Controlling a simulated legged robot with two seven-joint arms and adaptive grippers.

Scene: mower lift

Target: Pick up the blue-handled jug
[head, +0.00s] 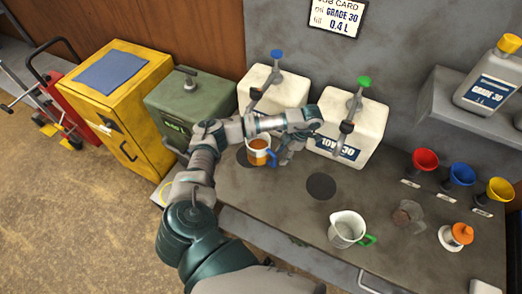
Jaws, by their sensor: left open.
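The blue-handled jug (257,152) stands upright on the grey bench below the blue-tapped white container. It is pale with orange-brown contents, and its blue handle (271,157) points right. My left gripper (287,154) is open just right of the jug, with its fingers pointing down close to the handle. I cannot tell whether the fingers touch or straddle the handle. My left forearm passes behind and above the jug. My right gripper is not in view.
A green-handled jug (346,229) stands at the bench front. White containers with a blue tap (275,88) and a green tap (352,125) stand behind. Coloured funnels (461,173) and a small glass (407,215) are at right. A dark round mat (321,186) is bare.

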